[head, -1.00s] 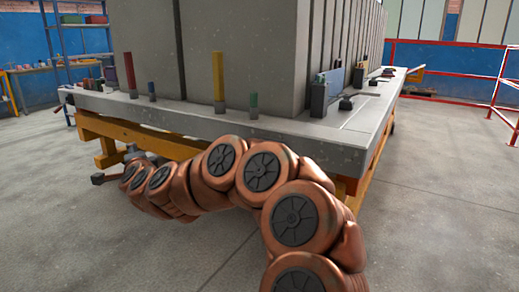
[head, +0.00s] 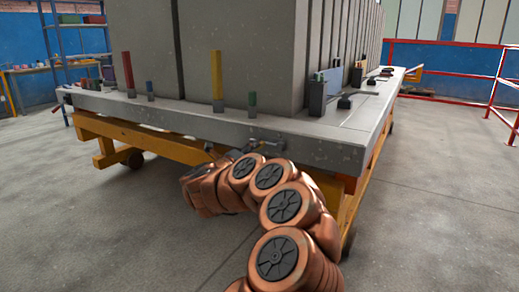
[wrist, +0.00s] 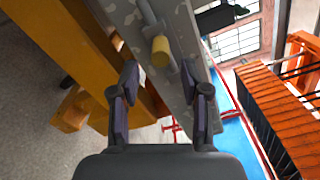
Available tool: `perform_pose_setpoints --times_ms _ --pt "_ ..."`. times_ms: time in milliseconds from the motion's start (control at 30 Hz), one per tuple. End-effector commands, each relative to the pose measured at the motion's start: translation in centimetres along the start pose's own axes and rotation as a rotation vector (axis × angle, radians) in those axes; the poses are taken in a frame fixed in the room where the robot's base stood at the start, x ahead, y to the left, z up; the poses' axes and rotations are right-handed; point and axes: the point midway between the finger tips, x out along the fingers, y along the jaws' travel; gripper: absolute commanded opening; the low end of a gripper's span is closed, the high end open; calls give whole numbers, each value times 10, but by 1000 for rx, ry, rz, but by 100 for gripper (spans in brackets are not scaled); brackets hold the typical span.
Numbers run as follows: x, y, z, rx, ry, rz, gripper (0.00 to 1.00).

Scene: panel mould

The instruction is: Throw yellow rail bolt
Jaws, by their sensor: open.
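A bolt with a round yellow end (wrist: 160,51) shows in the wrist view on the side of the grey rail (wrist: 183,30). It sits just ahead of my fingertips, roughly midway between them. My gripper (wrist: 160,80) is open and empty, with one dark finger on each side of the bolt's line. The bolt's end looks beyond the fingertips, not gripped. In the head view my gripper (head: 262,144) is at the front edge of the grey table (head: 190,117), partly hidden by my arm. I cannot make out the yellow bolt there.
Upright red (head: 128,72), yellow (head: 217,78) and green (head: 252,103) bars stand on the table before grey concrete panels (head: 240,50). An orange frame (head: 150,142) carries the table. Red railing (head: 450,92) runs at right. The floor in front is open.

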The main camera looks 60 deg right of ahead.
Motion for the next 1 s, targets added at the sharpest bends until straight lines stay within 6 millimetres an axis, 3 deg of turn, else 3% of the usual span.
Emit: perform_pose_setpoints --times_ms 200,400,833,1000 --pt "30 1 -1 -2 2 -5 46" --pt "47 0 -1 -1 2 -3 46" --pt "52 -1 0 -1 -1 -1 46" --pt "52 -1 0 -1 -1 -2 30"
